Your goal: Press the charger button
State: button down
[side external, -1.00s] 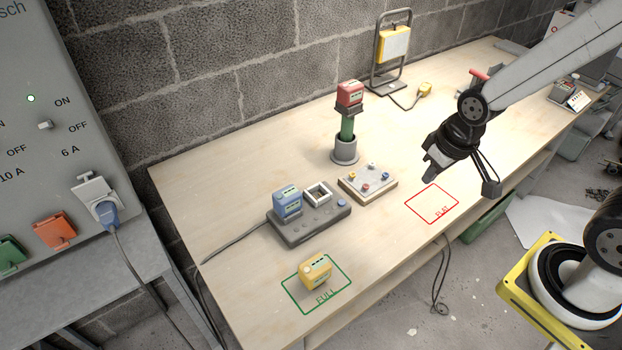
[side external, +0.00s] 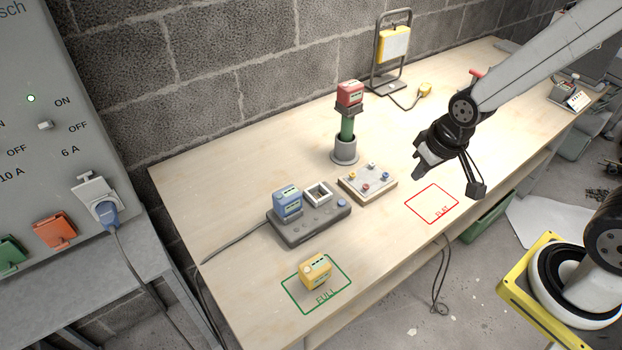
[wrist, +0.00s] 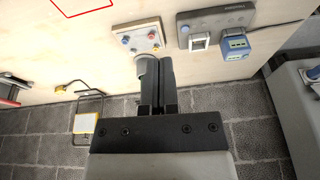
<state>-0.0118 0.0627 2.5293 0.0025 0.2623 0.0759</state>
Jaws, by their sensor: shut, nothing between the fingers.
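The dark grey charger (side external: 298,238) sits on the bench with a blue battery (side external: 287,203) in its left bay. Its other bay, a white-framed socket (side external: 318,192), is empty. A round blue button (side external: 341,203) is at the charger's right end. In the wrist view the charger (wrist: 262,14) is at the top right, with the button (wrist: 185,29) at its left end. My gripper (side external: 418,173) is shut and empty, in the air above the bench, to the right of the charger and apart from the button. Its fingers also show in the wrist view (wrist: 157,62).
A small board with coloured knobs (side external: 367,184) lies between charger and gripper. Behind it, a red battery (side external: 350,93) tops a green post in a grey cup (side external: 344,150). A yellow battery (side external: 315,271) is in the green FULL outline. The red FLAT outline (side external: 432,204) is empty.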

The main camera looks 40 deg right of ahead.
aim_at(344, 204)
jog(key=w+a+f+m+t, duration=0.2)
jog(key=w+f+m+t, duration=0.1)
jog(key=w, duration=0.4)
jog(key=w+a+f+m+t+y, duration=0.1)
jog(key=w+f+m, duration=0.3)
jog(key=w, duration=0.4)
jog(key=shift+a+f+t, duration=0.45)
jog(key=shift+a+t, duration=0.4)
jog(key=shift+t, duration=0.05)
jog(key=shift+f, duration=0.15)
jog(key=shift+f, duration=4.3)
jog(key=shift+f, duration=0.8)
jog(key=shift+r, duration=0.8)
jog(key=shift+r, duration=0.1)
